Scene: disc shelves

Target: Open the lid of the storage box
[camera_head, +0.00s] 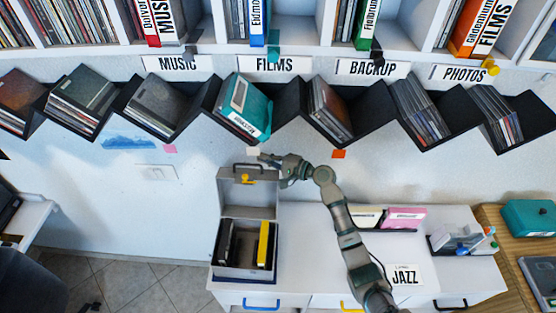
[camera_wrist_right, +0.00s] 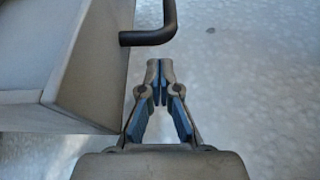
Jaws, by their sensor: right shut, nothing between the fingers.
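The grey storage box (camera_head: 217,262) stands on the white cabinet, with a black case and a yellow case inside. Its lid (camera_head: 235,193) is raised, standing up at the back of the box, and bears a yellow latch (camera_head: 243,178). My right gripper (camera_head: 264,158) is at the upper right of the lid. In the right wrist view my right gripper (camera_wrist_right: 159,68) has its fingertips together, with nothing between them. A grey panel (camera_wrist_right: 65,60), apparently the lid, is to its left, and a black bent handle (camera_wrist_right: 155,36) is just ahead. My left gripper is not seen.
A zigzag black rack (camera_head: 290,98) of discs hangs on the wall above. Right of my arm are a tray with a pink case (camera_head: 405,217), a holder with bottles (camera_head: 460,240) and a JAZZ card (camera_head: 405,275). A teal box (camera_head: 528,217) sits on the wooden table.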

